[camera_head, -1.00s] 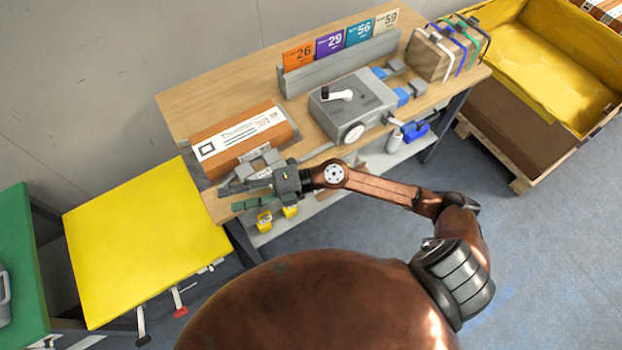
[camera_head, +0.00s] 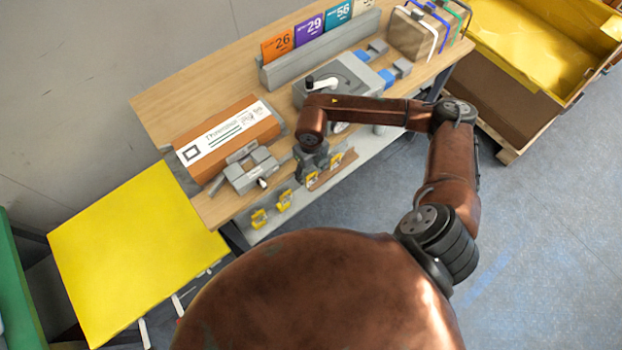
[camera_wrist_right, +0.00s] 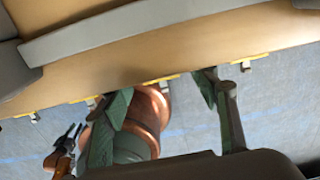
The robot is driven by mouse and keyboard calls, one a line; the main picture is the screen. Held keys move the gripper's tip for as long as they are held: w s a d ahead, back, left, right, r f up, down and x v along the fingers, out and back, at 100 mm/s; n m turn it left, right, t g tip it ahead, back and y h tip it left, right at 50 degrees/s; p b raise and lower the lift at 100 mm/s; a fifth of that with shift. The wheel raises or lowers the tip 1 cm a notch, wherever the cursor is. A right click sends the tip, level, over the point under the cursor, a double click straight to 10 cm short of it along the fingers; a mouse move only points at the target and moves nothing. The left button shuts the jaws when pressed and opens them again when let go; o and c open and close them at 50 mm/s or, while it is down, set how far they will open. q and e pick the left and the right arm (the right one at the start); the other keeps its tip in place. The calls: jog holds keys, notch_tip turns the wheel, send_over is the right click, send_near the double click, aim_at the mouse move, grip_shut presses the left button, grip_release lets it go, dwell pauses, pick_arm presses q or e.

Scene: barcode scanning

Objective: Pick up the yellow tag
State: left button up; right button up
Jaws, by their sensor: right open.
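Several yellow tags hang in a row along the table's front edge, among them one far left (camera_head: 259,218), one beside it (camera_head: 284,200) and one at the right end (camera_head: 337,160). My right gripper (camera_head: 308,172) is at the front edge by the right-hand tags; its fingers are mostly hidden in the head view. In the right wrist view its green-padded fingers (camera_wrist_right: 165,88) are apart, with a yellow tag (camera_wrist_right: 160,80) between and just beyond their tips. I cannot see contact. What seems to be my left gripper (camera_wrist_right: 72,135) is small and dark at lower left.
The table (camera_head: 160,105) holds an orange box (camera_head: 265,128), a grey clamp-like device (camera_head: 250,172), a grey machine with a crank (camera_head: 345,75) and numbered cards (camera_head: 277,45). A yellow-topped table (camera_head: 130,250) stands left. A lower shelf (camera_head: 370,150) lies under the edge.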

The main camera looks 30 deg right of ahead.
aim_at(311, 177)
notch_tip(311, 177, down, 4)
jog(key=shift+f+b, duration=0.15)
jog(key=shift+b, duration=0.15)
jog(key=c, duration=1)
